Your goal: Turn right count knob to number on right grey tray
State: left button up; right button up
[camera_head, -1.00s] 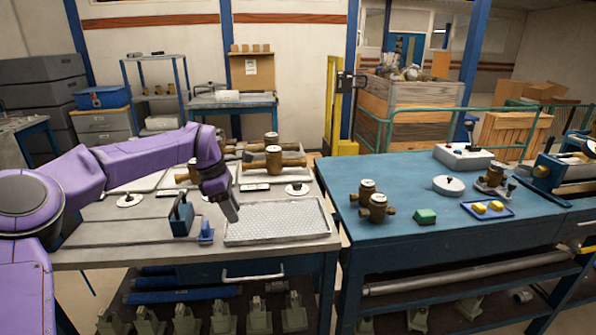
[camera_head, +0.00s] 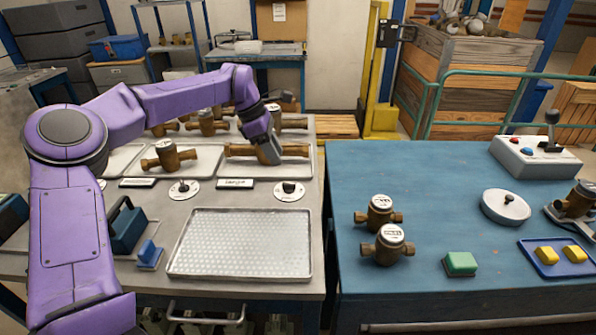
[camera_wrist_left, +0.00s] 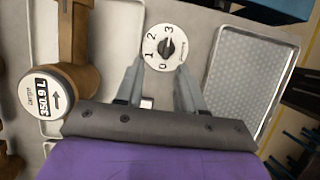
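The right count knob (camera_head: 289,189) is a dark knob on a white round dial on the grey bench, in front of the right grey tray (camera_head: 306,175). In the left wrist view the knob (camera_wrist_left: 167,47) sits on a dial with digits 0 to 3. Its exact setting is hard to tell. A brown meter (camera_head: 240,150) lies on the right tray, partly hidden by my left gripper (camera_head: 272,152). My right gripper is out of view.
A left dial (camera_head: 184,190) and left grey tray (camera_head: 203,163) with a meter lie beside it. The blue table (camera_head: 420,190) holds meters and a green block (camera_head: 460,263).

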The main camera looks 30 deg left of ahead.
aim_at(288, 184)
pick_arm(q)
jog(key=f, duration=0.1)
jog(key=s+d+f, duration=0.1)
jog(key=s+f, duration=0.1)
jog(key=f, duration=0.1)
jog(key=shift+d+p, duration=0.4)
jog(key=w+f, duration=0.2)
jog(key=f, duration=0.1)
jog(key=d+f, duration=0.1)
jog(key=shift+w+d+f, duration=0.1)
jog(key=shift+w+f, duration=0.1)
jog(key=shift+w, duration=0.2)
jog(key=shift+s+r, duration=0.2)
jog(key=shift+s, duration=0.25)
jog(key=shift+f, duration=0.1)
grip_shut()
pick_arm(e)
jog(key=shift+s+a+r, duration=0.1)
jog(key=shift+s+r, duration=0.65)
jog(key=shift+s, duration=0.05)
